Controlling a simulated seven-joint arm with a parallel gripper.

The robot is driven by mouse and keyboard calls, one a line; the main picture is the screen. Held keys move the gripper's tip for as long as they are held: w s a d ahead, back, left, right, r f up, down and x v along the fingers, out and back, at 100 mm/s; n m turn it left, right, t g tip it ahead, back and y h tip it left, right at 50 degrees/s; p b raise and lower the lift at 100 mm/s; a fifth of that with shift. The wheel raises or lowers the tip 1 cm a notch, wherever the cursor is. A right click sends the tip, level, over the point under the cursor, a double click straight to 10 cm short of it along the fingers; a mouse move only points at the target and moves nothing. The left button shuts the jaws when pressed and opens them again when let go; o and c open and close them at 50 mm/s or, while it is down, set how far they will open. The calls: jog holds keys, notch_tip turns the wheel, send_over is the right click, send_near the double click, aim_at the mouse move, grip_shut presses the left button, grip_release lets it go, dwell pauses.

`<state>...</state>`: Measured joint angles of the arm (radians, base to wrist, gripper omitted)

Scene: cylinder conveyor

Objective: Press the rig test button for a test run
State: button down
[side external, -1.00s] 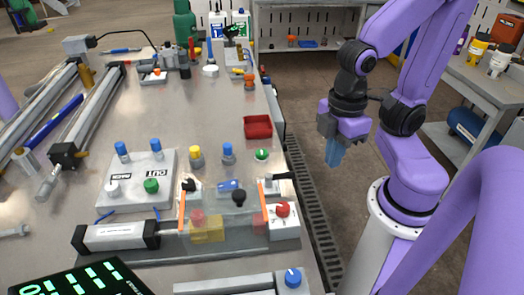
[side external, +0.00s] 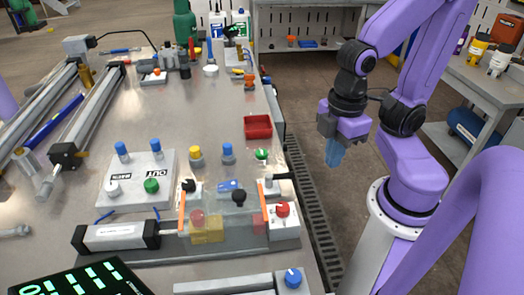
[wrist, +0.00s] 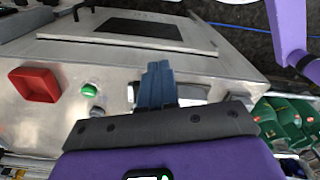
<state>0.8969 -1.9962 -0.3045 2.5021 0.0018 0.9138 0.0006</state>
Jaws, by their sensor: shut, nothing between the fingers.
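My gripper (side external: 334,152) hangs in the air to the right of the bench's right edge, fingers pointing down. Its blue fingers are shut and empty; they also show in the wrist view (wrist: 157,84). A round green button (side external: 262,155) sits near the bench's right edge, just in front of a red tray. In the wrist view this green button (wrist: 89,90) lies left of my fingertips, apart from them. Another green button (side external: 152,186) is on a white panel (side external: 130,200) further left. I cannot read which button is the rig test button.
The red tray (side external: 258,127) lies near the right edge. Blue and yellow knobs (side external: 195,154) stand left of the green button. A cylinder (side external: 110,237) lies in front, with a red knob (side external: 282,210) on a white block to its right. The bench's middle is fairly clear.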

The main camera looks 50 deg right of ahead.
jog(key=shift+w, duration=0.1)
dwell(0.7)
notch_tip(320, 180, up, 3)
jog(key=m+t+y, duration=0.5)
jog(key=m+y, duration=0.2)
jog(key=m, duration=2.1)
send_over(265, 151)
jog(key=shift+r, duration=0.1)
jog(key=shift+f, duration=4.45)
